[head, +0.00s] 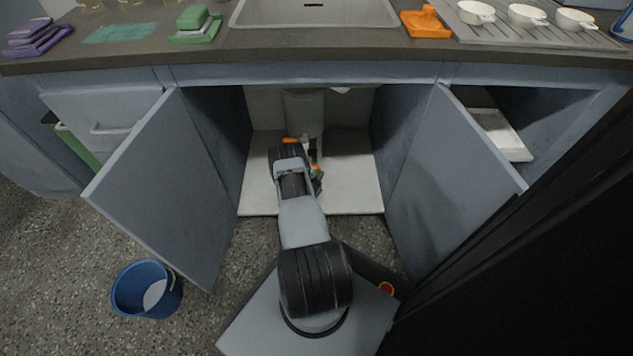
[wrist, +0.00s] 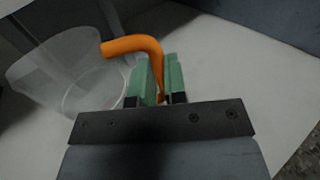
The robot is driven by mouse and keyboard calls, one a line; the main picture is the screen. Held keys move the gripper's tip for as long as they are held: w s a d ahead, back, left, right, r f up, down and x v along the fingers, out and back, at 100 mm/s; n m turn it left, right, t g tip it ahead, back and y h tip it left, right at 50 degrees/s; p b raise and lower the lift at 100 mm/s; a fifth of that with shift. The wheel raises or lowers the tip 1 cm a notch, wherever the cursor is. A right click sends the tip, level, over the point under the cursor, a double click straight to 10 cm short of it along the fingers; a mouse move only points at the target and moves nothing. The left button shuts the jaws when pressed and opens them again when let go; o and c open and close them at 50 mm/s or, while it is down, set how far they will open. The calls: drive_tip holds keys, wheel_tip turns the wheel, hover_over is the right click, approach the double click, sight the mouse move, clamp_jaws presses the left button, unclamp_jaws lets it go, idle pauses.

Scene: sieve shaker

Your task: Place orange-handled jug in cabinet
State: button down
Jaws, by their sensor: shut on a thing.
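The jug (wrist: 62,75) is a clear, see-through vessel with an orange handle (wrist: 130,45). In the wrist view my gripper (wrist: 160,78) has its green fingers shut on the handle, with the jug's body to the left. The jug is inside the open cabinet (head: 258,195), above or on its pale floor; I cannot tell whether it touches.
The cabinet's left door (head: 165,190) and right door (head: 450,190) stand open on either side of my arm. A grey pipe or cylinder (head: 304,112) stands at the cabinet's back. A blue bucket (head: 146,289) is on the floor at left. The cabinet floor's right side is clear.

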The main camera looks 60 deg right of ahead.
wheel_tip(320, 180, down, 2)
drive_tip(key=shift+f+b, duration=0.1)
drive_tip(key=shift+b, duration=0.3)
drive_tip(key=c, duration=1.6)
unclamp_jaws()
drive_tip(key=shift+f, duration=0.1)
drive_tip(key=o, duration=0.4)
drive_tip(key=shift+o, duration=0.2)
